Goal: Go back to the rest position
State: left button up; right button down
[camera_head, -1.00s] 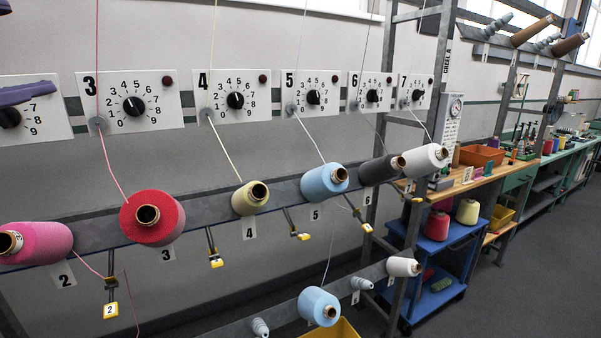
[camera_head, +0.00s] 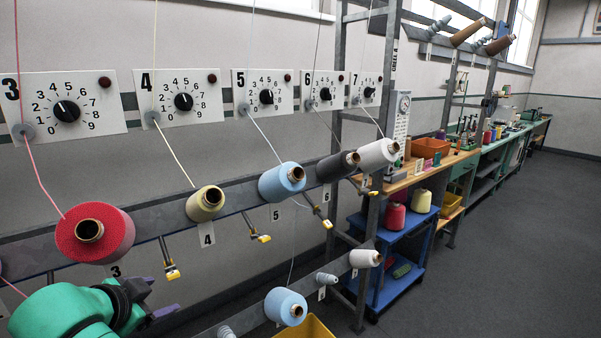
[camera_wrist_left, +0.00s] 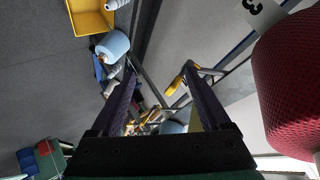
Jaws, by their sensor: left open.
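My left gripper (camera_head: 160,298) is at the lower left of the head view, at the end of my green arm. Its purple fingers are apart, with nothing seen between them. It is below the red cone (camera_head: 94,233) on the creel rail, and apart from it as far as I can tell. In the left wrist view the open fingers (camera_wrist_left: 160,76) point away, with the red cone (camera_wrist_left: 292,85) close on the right. My right gripper is in neither view.
A rail carries the yellow cone (camera_head: 205,203), blue cone (camera_head: 281,182), dark cone (camera_head: 337,166) and white cone (camera_head: 378,153). Numbered dials (camera_head: 183,101) line the wall. A lower blue cone (camera_head: 285,306), yellow bin (camera_head: 312,328) and blue cart (camera_head: 388,262) stand beyond. Grey floor at right is clear.

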pick_arm(q)
jog(key=s+d+f+n+g, duration=0.3)
jog(key=s+f, duration=0.6)
jog(key=f, duration=0.3)
jog(key=s+d+f+n+g, duration=0.2)
jog(key=s+f+n+g, duration=0.15)
jog(key=s+f, duration=0.7)
notch_tip(320, 180, down, 27)
jog(key=m+g+b, duration=0.1)
jog(key=b, duration=0.4)
jog(key=s+a+f+g+b, duration=0.1)
jog(key=s+a+f+b, duration=0.2)
jog(key=s+f, duration=1.4)
notch_tip(320, 180, down, 4)
jog(key=shift+b, duration=0.95)
jog(key=shift+a+g, duration=0.1)
jog(key=shift+g, duration=0.15)
